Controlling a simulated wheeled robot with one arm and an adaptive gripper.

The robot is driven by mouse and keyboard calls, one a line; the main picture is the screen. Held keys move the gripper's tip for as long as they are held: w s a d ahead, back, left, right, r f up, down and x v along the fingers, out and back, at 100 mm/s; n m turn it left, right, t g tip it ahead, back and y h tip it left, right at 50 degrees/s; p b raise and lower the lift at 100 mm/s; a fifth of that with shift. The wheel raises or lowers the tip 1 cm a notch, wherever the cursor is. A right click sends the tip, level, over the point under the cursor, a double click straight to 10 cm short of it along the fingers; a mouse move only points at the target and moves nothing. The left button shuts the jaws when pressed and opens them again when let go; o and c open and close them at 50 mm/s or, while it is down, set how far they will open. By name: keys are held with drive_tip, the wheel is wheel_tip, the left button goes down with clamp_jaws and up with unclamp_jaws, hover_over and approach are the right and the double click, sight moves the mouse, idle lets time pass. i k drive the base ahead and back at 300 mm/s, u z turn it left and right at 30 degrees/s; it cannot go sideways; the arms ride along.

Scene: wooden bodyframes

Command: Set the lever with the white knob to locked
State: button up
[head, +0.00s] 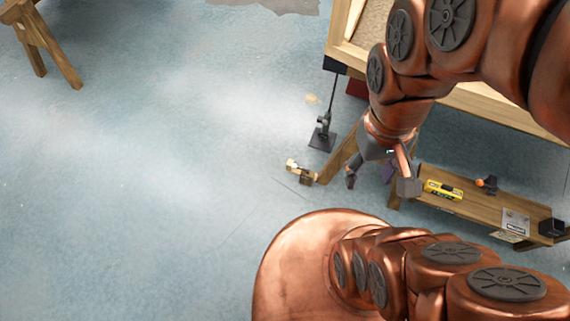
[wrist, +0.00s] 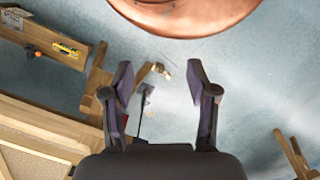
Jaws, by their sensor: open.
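I cannot clearly make out a lever with a white knob. A small tan and dark piece with a pale end (head: 299,172) is low beside the wooden leg in the head view. The same small piece (wrist: 161,70) shows beyond the fingers in the wrist view, too small to tell if it is the lever. My gripper (head: 380,184) is open and empty, its two dark fingers spread apart. It hangs to the right of the small piece in the head view. The fingers also show in the wrist view (wrist: 160,67), with the piece between them in the picture, apart from both.
A thin black stand (head: 322,138) rises beside the wooden frame (head: 480,103). A low wooden shelf (head: 480,216) holds a yellow item (head: 443,189) and an orange-and-black item (head: 487,183). A wooden trestle (head: 50,45) stands far left. The blue-grey floor (head: 150,170) between is clear.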

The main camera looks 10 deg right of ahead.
sight(294, 166)
drive_tip(key=u, duration=0.45)
drive_tip(key=k, duration=1.1)
drive_tip(key=u, duration=1.1)
drive_tip(key=i, duration=1.15)
drive_tip(key=z, duration=0.2)
